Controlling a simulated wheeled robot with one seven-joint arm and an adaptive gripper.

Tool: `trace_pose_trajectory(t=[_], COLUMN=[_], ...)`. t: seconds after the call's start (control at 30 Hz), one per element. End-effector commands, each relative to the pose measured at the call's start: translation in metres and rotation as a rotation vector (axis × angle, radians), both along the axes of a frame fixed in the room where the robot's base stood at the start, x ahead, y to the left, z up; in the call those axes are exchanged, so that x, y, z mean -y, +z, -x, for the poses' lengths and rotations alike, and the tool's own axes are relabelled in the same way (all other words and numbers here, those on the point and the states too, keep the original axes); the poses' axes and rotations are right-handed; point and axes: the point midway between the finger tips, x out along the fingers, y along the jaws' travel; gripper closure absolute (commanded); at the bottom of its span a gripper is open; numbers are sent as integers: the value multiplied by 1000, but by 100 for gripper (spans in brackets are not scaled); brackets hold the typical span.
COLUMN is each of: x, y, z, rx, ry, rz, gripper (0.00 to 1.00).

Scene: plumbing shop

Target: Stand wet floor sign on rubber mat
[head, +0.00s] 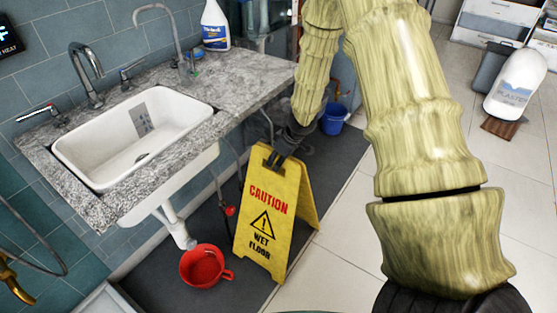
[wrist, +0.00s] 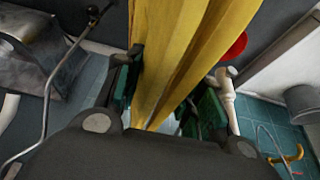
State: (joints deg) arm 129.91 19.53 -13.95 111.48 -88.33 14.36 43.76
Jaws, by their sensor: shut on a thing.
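The yellow wet floor sign (head: 266,217) is upright with its two panels spread, below the sink's front edge. My gripper (head: 283,157) is shut on the sign's top edge in the head view. In the wrist view, the sign (wrist: 180,50) runs between the fingers of my gripper (wrist: 165,95). The dark grey rubber mat (head: 342,155) lies along the floor under the counter. The sign's lower edges show over the mat and close to its right edge. I cannot tell whether its feet touch the mat or hang just above it.
A blue bucket (head: 333,119) stands farther back.

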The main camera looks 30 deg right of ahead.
Motion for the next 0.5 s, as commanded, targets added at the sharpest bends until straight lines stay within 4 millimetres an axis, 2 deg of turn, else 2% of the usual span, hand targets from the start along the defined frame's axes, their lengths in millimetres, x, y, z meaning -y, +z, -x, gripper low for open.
trace_pose_trajectory(t=[0.03, 0.07, 0.13, 0.17, 0.5], x=[0, 0, 0, 0, 0], y=[-1, -1, -1, -1, 0], z=[-1, 0, 0, 0, 0], rx=[1, 0, 0, 0, 0], ry=[0, 0, 0, 0, 0], rz=[0, 0, 0, 0, 0], gripper=[100, 56, 44, 40, 40])
